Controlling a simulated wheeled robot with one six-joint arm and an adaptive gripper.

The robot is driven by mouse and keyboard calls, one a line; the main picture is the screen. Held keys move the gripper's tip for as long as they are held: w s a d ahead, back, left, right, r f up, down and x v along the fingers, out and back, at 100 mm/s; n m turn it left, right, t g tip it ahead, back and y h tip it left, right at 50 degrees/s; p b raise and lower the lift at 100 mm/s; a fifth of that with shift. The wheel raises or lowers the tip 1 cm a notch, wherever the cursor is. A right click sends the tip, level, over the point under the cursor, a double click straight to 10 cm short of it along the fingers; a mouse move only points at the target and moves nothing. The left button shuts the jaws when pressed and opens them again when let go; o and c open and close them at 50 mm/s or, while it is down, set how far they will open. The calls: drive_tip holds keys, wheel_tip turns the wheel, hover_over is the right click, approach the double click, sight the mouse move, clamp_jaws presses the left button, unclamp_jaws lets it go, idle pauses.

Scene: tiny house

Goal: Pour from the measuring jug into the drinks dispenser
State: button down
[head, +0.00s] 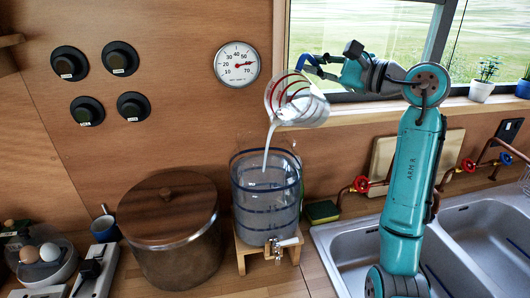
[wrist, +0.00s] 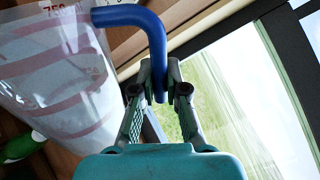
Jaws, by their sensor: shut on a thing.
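The measuring jug (head: 299,104) is clear with red markings and a blue handle. It is held in the air, tilted with its mouth down to the left. A white stream runs from its lip into the open top of the drinks dispenser (head: 266,196). The dispenser is a clear, blue-banded vessel with a tap, upright on a wooden stand. My gripper (head: 323,68) is shut on the jug's blue handle, up and to the right of the dispenser. The wrist view shows the gripper's fingers (wrist: 159,92) on the handle (wrist: 150,22), with the jug's wall (wrist: 55,75) at left.
A large lidded pot (head: 170,235) stands left of the dispenser. A sponge (head: 322,211) and a double sink (head: 345,255) with copper pipes and red and blue valves are at right. A window sill (head: 370,110) is behind the arm. A gauge (head: 237,64) hangs on the wall.

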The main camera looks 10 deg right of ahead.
drive_tip(key=shift+s+a+r+n+p, duration=0.2)
drive_tip(key=shift+a+r+n, duration=0.1)
drive_tip(key=shift+r+n, duration=0.15)
drive_tip(key=shift+s+a+r+n+p, duration=0.15)
drive_tip(key=shift+s+a+r+n, duration=0.15)
drive_tip(key=shift+r, duration=0.2)
idle(1.9)
drive_tip(key=d+f+m, duration=0.1)
drive_tip(key=w+f+m, duration=0.1)
drive_tip(key=w+d+f+m, duration=0.1)
drive_tip(key=shift+d+f+m, duration=0.35)
drive_tip(key=shift+w+d+f+m+b, duration=0.45)
drive_tip(key=shift+d+m+b, duration=0.05)
drive_tip(key=shift+m, duration=0.5)
drive_tip(key=w+d+m, duration=0.1)
drive_tip(key=m, duration=0.1)
drive_tip(key=w+d+f+m+b, duration=0.2)
drive_tip(key=m, duration=0.1)
drive_tip(key=shift+d+f+m, duration=0.1)
drive_tip(key=shift+d+m, duration=0.2)
drive_tip(key=shift+d, duration=0.05)
drive_tip(key=shift+w+d+f+m+b, duration=0.1)
drive_tip(key=shift+d+f+m+b, duration=0.05)
drive_tip(key=shift+f+m+b, duration=0.3)
drive_tip(key=shift+w+d+f+m+b, duration=0.15)
drive_tip(key=shift+m+b, duration=0.1)
drive_tip(key=shift+m, duration=0.3)
